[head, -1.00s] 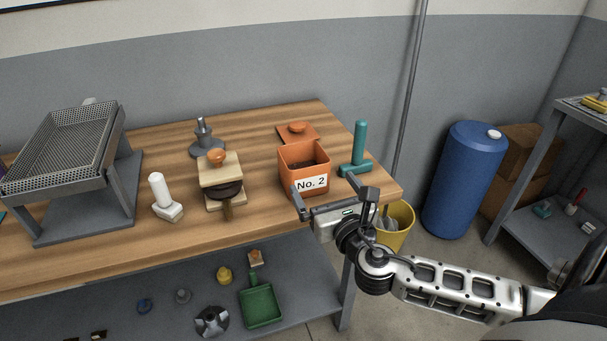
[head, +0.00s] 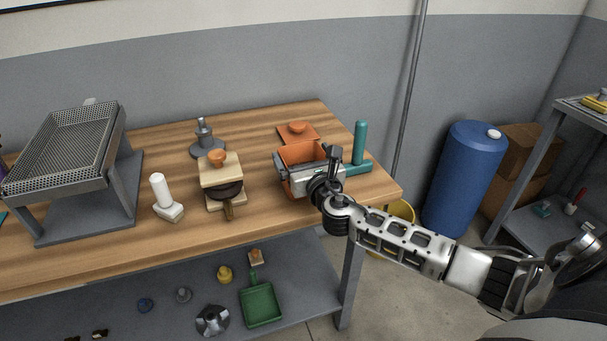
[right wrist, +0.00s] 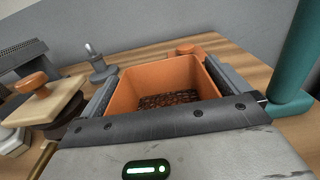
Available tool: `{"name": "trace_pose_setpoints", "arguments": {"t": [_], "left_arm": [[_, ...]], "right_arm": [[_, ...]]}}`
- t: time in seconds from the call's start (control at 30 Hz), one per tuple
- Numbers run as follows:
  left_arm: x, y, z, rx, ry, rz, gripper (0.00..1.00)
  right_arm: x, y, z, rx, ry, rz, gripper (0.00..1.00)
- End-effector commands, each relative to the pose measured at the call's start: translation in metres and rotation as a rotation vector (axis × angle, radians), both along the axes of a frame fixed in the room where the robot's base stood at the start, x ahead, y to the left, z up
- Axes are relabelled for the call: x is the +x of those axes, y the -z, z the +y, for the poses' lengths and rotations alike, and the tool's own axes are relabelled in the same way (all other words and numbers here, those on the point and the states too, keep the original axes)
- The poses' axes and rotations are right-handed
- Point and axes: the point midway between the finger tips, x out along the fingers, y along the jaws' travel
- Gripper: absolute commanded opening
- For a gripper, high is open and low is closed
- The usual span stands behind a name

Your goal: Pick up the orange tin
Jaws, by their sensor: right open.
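The orange tin (head: 303,152) stands open-topped near the right end of the wooden bench. In the right wrist view the tin (right wrist: 170,78) has dark brown beans on its bottom. My right gripper (head: 307,158) is open, with one finger on each side of the tin. In the right wrist view the gripper (right wrist: 163,88) shows its fingers along the tin's left and right walls. I cannot tell if they touch it. The gripper body hides the tin's front and label. My left gripper is not in view.
An orange lid with a knob (head: 297,128) lies behind the tin. A teal upright tool (head: 360,145) stands close on the right. A wooden-topped item (head: 219,170) and a white-handled tool (head: 163,198) stand to the left. Bare bench lies between them and the tin.

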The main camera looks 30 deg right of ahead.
Motion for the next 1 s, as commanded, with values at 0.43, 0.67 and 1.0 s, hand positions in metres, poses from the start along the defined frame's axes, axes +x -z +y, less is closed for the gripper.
{"name": "trace_pose_setpoints", "arguments": {"t": [0.43, 0.67, 1.0], "left_arm": [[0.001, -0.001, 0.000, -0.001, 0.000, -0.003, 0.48], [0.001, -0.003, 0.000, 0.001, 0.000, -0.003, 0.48], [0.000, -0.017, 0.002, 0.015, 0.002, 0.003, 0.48]], "right_arm": [[0.000, -0.001, 0.000, 0.000, 0.000, -0.001, 0.63], [0.000, -0.006, 0.000, -0.001, 0.000, -0.003, 0.63], [-0.012, -0.060, 0.018, 0.003, -0.007, -0.004, 0.63]]}}
